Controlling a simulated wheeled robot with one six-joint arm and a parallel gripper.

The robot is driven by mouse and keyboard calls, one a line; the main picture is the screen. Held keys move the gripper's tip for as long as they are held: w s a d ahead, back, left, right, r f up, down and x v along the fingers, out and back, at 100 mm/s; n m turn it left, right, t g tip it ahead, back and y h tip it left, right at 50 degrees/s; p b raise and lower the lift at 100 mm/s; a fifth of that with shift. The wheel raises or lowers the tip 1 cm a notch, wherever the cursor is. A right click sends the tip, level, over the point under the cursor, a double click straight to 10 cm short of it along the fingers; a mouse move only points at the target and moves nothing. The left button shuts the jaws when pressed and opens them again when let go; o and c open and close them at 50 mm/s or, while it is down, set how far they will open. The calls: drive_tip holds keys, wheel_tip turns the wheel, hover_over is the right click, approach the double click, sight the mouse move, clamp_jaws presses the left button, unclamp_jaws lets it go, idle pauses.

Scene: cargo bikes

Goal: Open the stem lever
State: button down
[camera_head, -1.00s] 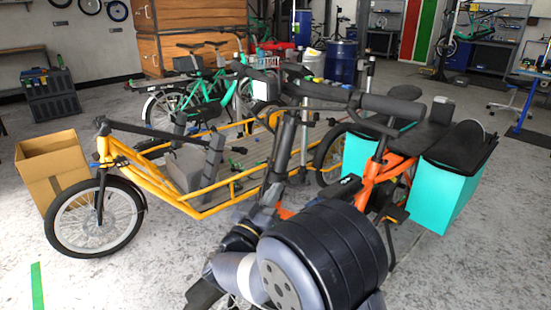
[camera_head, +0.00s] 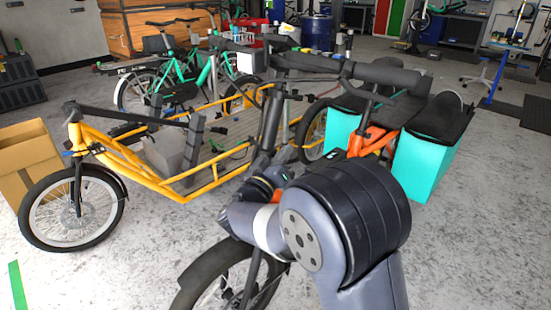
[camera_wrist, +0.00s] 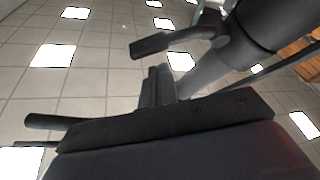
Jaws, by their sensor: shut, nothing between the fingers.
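The near orange cargo bike (camera_head: 372,141) stands in front of me with its dark stem (camera_head: 268,125) upright and its handlebar (camera_head: 345,68) across the top. In the wrist view, a dark flat lever-like piece (camera_wrist: 165,44) sticks out left from a collar on the grey stem tube (camera_wrist: 215,65); it looks like the stem lever. My gripper (camera_wrist: 155,84) is shut and empty, its fingers just below that piece, with a visible gap. In the head view my arm hides the gripper and the lever.
A yellow cargo bike (camera_head: 150,177) stands close behind on the left, near a cardboard box (camera_head: 28,165). Turquoise panniers (camera_head: 428,165) hang at the orange bike's rear. The near front wheel (camera_head: 225,282) is close to my arm. Floor at right is clear.

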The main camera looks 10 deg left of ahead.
drive_tip(key=shift+s+d+f, duration=0.3)
drive_tip(key=shift+d+f, duration=0.05)
drive_tip(key=shift+f, duration=0.35)
drive_tip(key=shift+s+a+f+m+g+h+b, duration=0.1)
drive_tip(key=shift+s+f+m+g+h+b, duration=0.25)
drive_tip(key=shift+f+m+h+b, duration=0.9)
drive_tip(key=shift+s+a+f+m+g+h+b, duration=0.15)
drive_tip(key=shift+f+m+g+h, duration=0.4)
drive_tip(key=shift+m, duration=1.4)
drive_tip(key=shift+s+a+f+m+g+h+b, duration=0.1)
drive_tip(key=shift+s+f+m+g+h+b, duration=0.15)
drive_tip(key=shift+f+m+h+b, duration=0.75)
drive_tip(key=shift+r+m+p, duration=0.35)
drive_tip(key=shift+m, duration=0.25)
drive_tip(key=shift+w, duration=0.1)
